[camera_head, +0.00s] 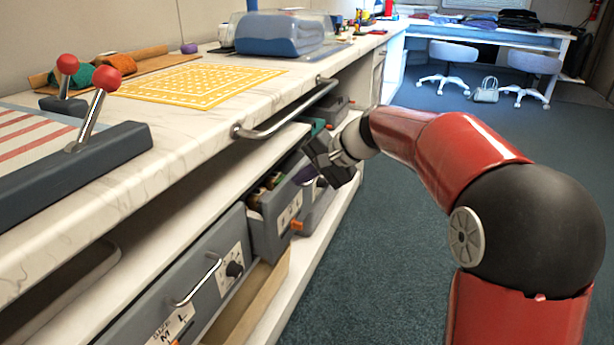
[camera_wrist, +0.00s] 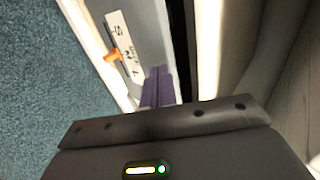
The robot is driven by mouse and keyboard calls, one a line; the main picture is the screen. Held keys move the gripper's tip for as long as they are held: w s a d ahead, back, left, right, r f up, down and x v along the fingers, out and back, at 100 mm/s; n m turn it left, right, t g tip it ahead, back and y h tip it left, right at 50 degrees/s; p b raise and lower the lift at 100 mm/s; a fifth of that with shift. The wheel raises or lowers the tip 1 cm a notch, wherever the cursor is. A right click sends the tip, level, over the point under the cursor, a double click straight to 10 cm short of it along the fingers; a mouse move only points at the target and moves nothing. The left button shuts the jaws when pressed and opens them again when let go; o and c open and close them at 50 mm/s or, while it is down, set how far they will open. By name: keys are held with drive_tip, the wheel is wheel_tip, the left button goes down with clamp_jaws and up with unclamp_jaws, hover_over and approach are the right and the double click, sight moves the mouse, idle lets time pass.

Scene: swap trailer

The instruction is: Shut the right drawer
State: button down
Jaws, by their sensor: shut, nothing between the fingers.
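Under the counter, a grey drawer (camera_head: 277,226) with a label and an orange knob stands out from the shelf, with items showing inside its open top. Another grey drawer (camera_head: 318,205) is just beyond it, partly hidden by my gripper. A closer grey drawer (camera_head: 190,295) with a silver handle and a dial is at the lower left. My gripper (camera_head: 321,182) is shut and empty, pointing down beside the farther drawers. In the wrist view, its purple fingertips (camera_wrist: 158,86) are against or very near a grey drawer front (camera_wrist: 135,40) with a label and orange knob; contact cannot be told.
The marble counter (camera_head: 215,115) with a metal rail (camera_head: 285,112) overhangs the drawers. On it are a box with red-knobbed levers (camera_head: 75,160), a yellow mat (camera_head: 195,85) and a blue-grey case (camera_head: 280,35). The carpet (camera_head: 400,230) to the right is clear; stools (camera_head: 447,60) are far off.

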drive_tip(key=shift+w+a+r+p, duration=0.1)
drive_tip(key=shift+w+a+p, duration=0.2)
drive_tip(key=shift+a, duration=0.5)
drive_tip(key=shift+w+a+p, duration=0.3)
drive_tip(key=shift+a+p, duration=0.05)
drive_tip(key=shift+a, duration=0.45)
drive_tip(key=shift+w+a+r+p, duration=0.1)
drive_tip(key=shift+w+a+p, duration=0.2)
drive_tip(key=shift+a, duration=0.5)
drive_tip(key=shift+d, duration=0.1)
